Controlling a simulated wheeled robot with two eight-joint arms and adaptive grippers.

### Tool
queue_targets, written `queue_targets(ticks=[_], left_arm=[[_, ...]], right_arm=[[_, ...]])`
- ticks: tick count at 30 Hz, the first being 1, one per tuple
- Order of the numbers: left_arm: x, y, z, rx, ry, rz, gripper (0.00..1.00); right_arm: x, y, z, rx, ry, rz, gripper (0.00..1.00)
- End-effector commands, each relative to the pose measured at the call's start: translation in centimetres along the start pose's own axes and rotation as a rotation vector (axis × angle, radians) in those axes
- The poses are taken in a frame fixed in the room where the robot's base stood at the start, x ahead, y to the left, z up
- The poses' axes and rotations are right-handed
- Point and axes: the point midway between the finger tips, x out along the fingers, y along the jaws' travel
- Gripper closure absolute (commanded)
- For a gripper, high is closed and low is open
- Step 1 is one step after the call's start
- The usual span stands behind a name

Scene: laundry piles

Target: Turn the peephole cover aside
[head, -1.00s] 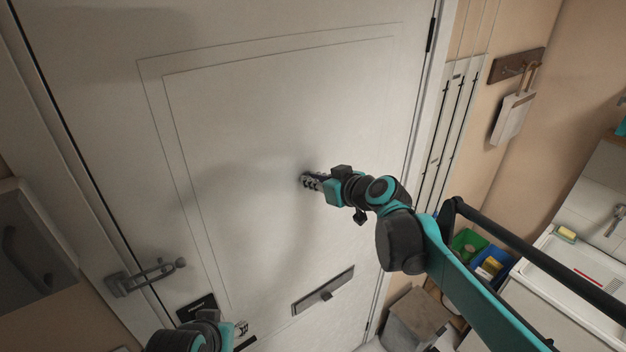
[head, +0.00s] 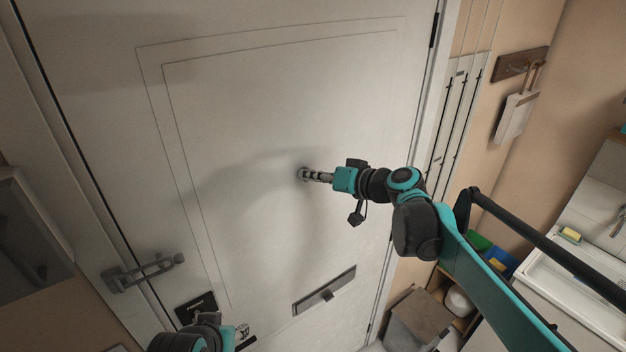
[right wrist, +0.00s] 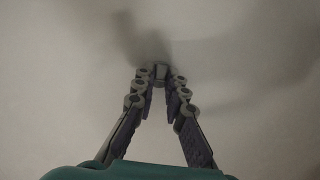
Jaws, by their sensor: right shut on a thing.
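The white door (head: 270,110) fills the middle of the head view. The peephole cover (right wrist: 160,71) is a small grey piece against the door, seen between my fingertips in the right wrist view. In the head view the fingertips mostly hide it. My right gripper (head: 308,175) reaches the door from the right and is shut on the cover; its fingers also show in the right wrist view (right wrist: 159,82). Which way the cover is turned cannot be told. Part of my left arm (head: 200,338) shows at the bottom edge; its fingers cannot be made out.
A letter slot plate (head: 324,291) is below my right gripper. A metal latch (head: 145,272) sits at the door's left edge. A dustpan (head: 516,115) hangs on the right wall. A sink (head: 590,285) and bins are at the lower right. The door's upper panel is clear.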

Motion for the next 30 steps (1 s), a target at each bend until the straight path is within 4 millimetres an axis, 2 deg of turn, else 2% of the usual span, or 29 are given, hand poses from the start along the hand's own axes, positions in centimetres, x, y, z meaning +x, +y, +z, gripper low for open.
queue_targets(ticks=[15,30], left_arm=[[2.1,0.0,1.5,0.000,0.000,0.000,0.60],[2.9,0.0,2.0,0.000,0.000,0.000,0.60]], right_arm=[[0.0,-0.5,-0.1,0.420,0.004,-0.173,1.00],[-0.1,-0.8,-0.4,0.604,0.004,-0.248,1.00]])
